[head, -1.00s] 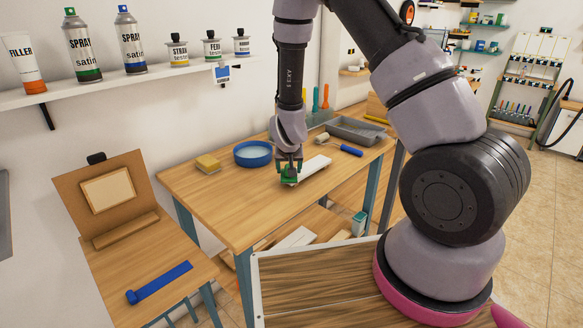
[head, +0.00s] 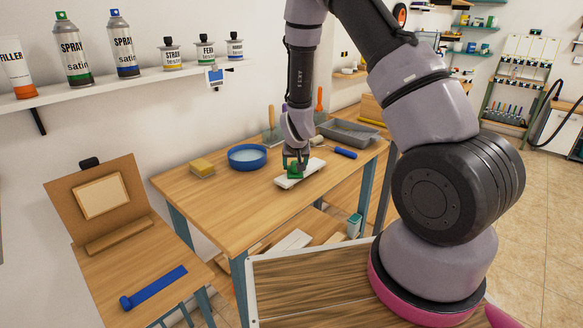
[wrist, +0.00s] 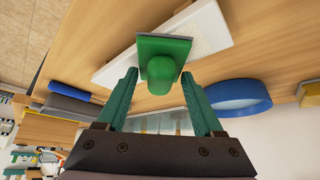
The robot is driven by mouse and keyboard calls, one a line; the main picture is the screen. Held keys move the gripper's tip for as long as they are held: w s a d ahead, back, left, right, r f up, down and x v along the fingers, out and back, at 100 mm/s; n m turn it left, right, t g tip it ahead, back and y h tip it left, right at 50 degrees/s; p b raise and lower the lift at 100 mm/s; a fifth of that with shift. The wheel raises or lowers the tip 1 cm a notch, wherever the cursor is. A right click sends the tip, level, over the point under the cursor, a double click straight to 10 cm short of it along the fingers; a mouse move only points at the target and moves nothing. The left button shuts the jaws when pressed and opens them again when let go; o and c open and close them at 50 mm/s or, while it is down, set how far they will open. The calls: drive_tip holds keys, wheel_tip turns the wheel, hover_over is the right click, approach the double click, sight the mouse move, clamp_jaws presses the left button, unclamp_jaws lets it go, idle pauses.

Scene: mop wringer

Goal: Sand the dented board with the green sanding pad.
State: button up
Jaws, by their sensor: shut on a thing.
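The white board (head: 285,183) lies flat on the wooden workbench; it also shows in the wrist view (wrist: 115,71). The green sanding pad (head: 295,173) is over the middle of the board and looks to rest on it. In the wrist view the pad (wrist: 170,46) shows a flat base and a rounded grip. My gripper (wrist: 159,74) is shut on the pad's grip, with a teal finger on each side. A speckled rough patch (wrist: 203,38) shows on the board beside the pad. The pad hides part of the board, so I cannot see a dent under it.
On the workbench (head: 225,205), a blue bowl (head: 248,157) and a yellow sponge (head: 202,168) stand left of the board. A blue-handled roller (head: 343,153) and a grey tray (head: 349,132) lie behind and right. The front left of the bench is clear.

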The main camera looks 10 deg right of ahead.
sight(283, 177)
drive_tip(key=shift+s+a, duration=0.55)
drive_tip(key=shift+a, duration=0.15)
drive_tip(key=shift+s+a+f, duration=0.1)
drive_tip(key=shift+s+a, duration=0.55)
drive_tip(key=shift+a, duration=0.2)
drive_tip(key=shift+s+a, duration=0.65)
drive_tip(key=shift+a, duration=0.2)
drive_tip(key=shift+w+d, duration=0.1)
drive_tip(key=shift+d, duration=0.05)
drive_tip(key=shift+w+d+r, duration=0.2)
drive_tip(key=shift+w+d, duration=0.7)
drive_tip(key=shift+d, duration=0.25)
drive_tip(key=shift+w+d+f, duration=0.15)
drive_tip(key=shift+w+d, duration=0.7)
drive_tip(key=shift+d, duration=0.3)
